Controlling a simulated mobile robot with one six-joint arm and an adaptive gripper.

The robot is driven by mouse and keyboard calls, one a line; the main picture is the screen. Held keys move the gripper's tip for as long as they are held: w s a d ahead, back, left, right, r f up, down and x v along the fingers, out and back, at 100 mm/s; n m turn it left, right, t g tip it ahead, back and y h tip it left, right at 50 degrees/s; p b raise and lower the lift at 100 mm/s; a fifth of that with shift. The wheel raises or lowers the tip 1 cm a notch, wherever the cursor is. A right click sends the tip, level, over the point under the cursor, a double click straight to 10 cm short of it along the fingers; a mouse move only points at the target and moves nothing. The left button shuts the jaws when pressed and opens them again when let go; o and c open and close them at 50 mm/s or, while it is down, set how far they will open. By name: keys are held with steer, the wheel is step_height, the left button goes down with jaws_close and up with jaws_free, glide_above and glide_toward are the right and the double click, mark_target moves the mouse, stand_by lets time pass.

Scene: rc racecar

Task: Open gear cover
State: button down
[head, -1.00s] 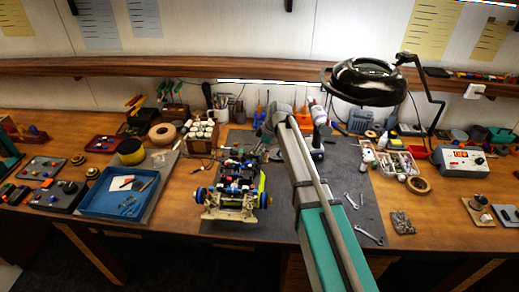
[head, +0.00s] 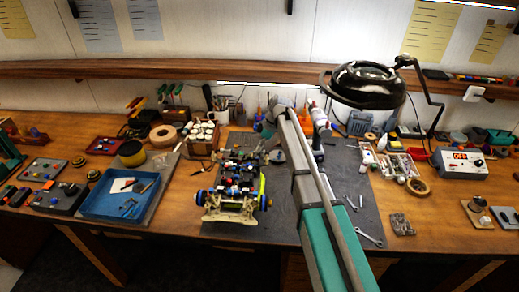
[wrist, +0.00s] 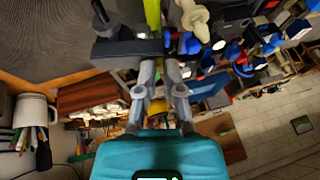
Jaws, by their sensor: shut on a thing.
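The RC car (head: 230,190) stands on the dark work mat, with blue wheels, a pale front end and a yellow-green side strip. In the wrist view, the same strip (wrist: 152,14) shows above my fingers. My gripper (wrist: 160,66) is closed at the car's far end. A dark grey part (wrist: 120,50), which looks like the gear cover, sits at the fingertips and is gripped there. The exact contact is hard to make out. In the head view, my arm's end is above and behind the car, and the fingertips are not clear.
A blue tray (head: 95,207) holds small parts at left. Wrenches (head: 368,236) lie on the mat (head: 270,232) at right. A wooden rack of white jars (head: 198,140) stands behind the car. A magnifier lamp (head: 368,82) hangs at upper right.

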steer(key=shift+w+r+m+g, duration=0.15)
steer(key=shift+w+r+g, duration=0.25)
steer(key=shift+g, duration=0.4)
steer(key=shift+w+r+m+g, duration=0.15)
steer(key=shift+w+r+g, duration=0.25)
steer(key=shift+g, duration=0.4)
steer(key=c, duration=0.8)
jaws_free()
steer(key=shift+o, duration=0.2)
steer(key=shift+s, duration=0.15)
